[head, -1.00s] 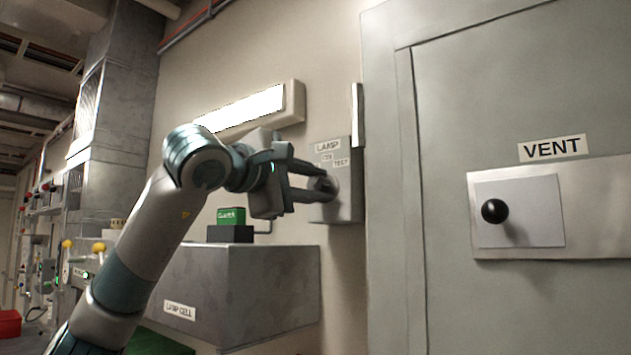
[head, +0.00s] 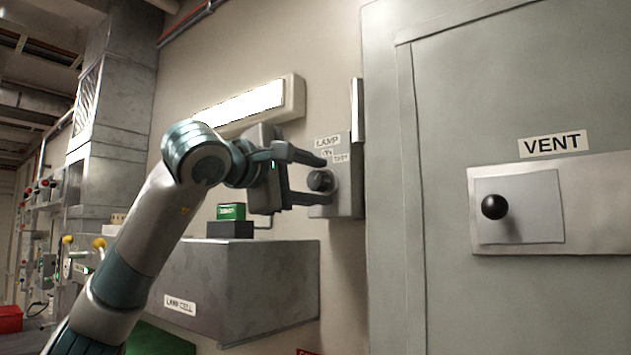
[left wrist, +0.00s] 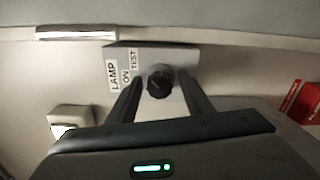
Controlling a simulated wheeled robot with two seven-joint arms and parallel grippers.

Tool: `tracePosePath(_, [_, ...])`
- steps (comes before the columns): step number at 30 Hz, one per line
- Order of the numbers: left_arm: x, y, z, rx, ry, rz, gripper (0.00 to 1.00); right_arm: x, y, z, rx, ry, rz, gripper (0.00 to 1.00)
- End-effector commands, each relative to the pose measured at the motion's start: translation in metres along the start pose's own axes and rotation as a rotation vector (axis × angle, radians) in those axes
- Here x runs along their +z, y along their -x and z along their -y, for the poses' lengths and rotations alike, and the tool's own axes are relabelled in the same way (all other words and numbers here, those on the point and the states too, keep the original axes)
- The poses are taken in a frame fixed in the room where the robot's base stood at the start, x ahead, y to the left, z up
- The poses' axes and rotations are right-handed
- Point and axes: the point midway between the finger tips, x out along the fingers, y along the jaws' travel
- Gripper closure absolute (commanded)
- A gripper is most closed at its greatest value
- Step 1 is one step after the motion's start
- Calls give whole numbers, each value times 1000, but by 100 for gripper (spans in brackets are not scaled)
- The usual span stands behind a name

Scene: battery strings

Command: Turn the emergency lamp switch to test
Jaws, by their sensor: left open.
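The lamp switch is a dark round knob (head: 320,181) on a grey wall box (head: 345,195) marked LAMP, ON and TEST. The knob (left wrist: 159,82) and the box labels (left wrist: 124,70) also show in the left wrist view. My left gripper (head: 308,181) is open, with its fingers spread above and below the knob in the head view. In the left wrist view the fingers (left wrist: 158,92) lie on either side of the knob. I cannot tell whether a finger touches it. The knob's exact pointing is too small to read. My right gripper is not in view.
A lit lamp (head: 245,108) is on the wall above the arm. A grey LAMP CELL box (head: 265,285) with a green block (head: 231,212) on it stands below. A grey cabinet with a VENT panel (head: 595,210) and black knob (head: 494,207) is at right.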

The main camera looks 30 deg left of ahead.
Motion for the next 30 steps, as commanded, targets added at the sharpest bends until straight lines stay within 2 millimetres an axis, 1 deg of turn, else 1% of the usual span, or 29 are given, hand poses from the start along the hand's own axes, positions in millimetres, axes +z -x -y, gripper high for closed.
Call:
tracePosePath(5, [0, 6, 0, 2, 1, 1, 54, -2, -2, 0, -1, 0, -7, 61])
tracePosePath(8, [0, 14, 0, 3, 0, 1, 54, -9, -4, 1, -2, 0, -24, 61])
tracePosePath(11, [0, 26, 1, 3, 0, 0, 54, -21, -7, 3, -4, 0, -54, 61])
tracePosePath(13, [0, 37, 1, 4, 1, 1, 54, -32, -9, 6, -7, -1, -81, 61])
tracePosePath(15, [0, 50, 1, 5, 0, 1, 54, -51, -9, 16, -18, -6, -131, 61])
tracePosePath(17, [0, 62, 2, 5, 0, 1, 54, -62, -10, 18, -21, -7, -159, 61])
tracePosePath(18, [0, 70, 1, 5, 0, 1, 54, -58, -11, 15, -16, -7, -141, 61])
tracePosePath(24, [0, 112, 1, 5, -1, 1, 54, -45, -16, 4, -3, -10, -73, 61])
tracePosePath(30, [0, 148, 1, 4, -1, 1, 54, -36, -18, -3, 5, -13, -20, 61])
